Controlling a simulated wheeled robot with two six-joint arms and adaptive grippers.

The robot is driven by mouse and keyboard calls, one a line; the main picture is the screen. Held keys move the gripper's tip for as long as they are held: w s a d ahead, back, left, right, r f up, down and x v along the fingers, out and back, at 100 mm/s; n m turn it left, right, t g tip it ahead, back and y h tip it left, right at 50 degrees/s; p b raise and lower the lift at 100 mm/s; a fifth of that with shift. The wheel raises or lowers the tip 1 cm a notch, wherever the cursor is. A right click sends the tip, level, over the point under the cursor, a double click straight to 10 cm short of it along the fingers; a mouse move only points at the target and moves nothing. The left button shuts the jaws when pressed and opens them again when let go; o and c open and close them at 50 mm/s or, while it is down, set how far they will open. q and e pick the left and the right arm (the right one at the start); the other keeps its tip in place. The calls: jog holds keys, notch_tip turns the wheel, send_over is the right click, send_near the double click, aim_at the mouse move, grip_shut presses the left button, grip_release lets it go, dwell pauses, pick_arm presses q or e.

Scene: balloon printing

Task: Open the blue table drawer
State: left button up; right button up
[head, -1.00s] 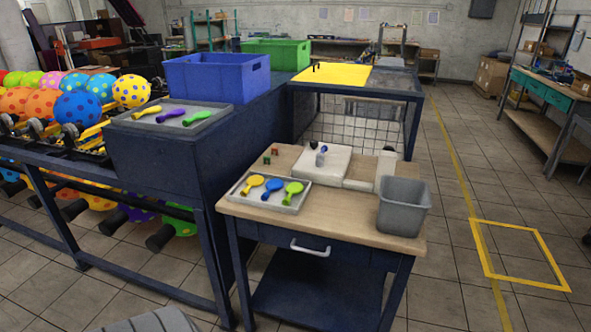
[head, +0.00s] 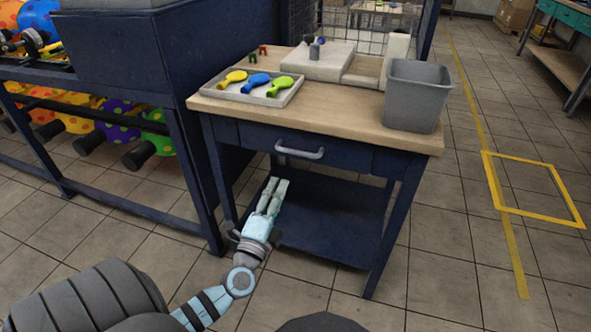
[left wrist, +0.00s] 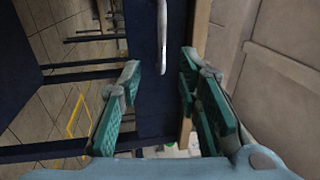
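The blue table drawer (head: 345,152) is shut under the wooden top of the small table (head: 330,112). Its pale curved handle (head: 300,153) is on the front. My left gripper (head: 272,187) is in front of the table, below the handle in the head picture, and apart from it. In the left wrist view, my left gripper (left wrist: 160,65) has its two green-padded fingers spread with nothing between them. The handle (left wrist: 162,36) shows ahead, roughly in line with the gap, and the dark drawer front (left wrist: 150,100) lies behind. My right gripper is not in view.
A blue lower shelf (head: 325,215) is under the drawer. A blue rack (head: 178,150) stands at left.

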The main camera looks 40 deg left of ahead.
aim_at(296, 152)
pick_arm(q)
jog(key=x, duration=1.4)
jog(key=shift+s+r, duration=0.1)
jog(key=shift+r, duration=0.05)
grip_shut()
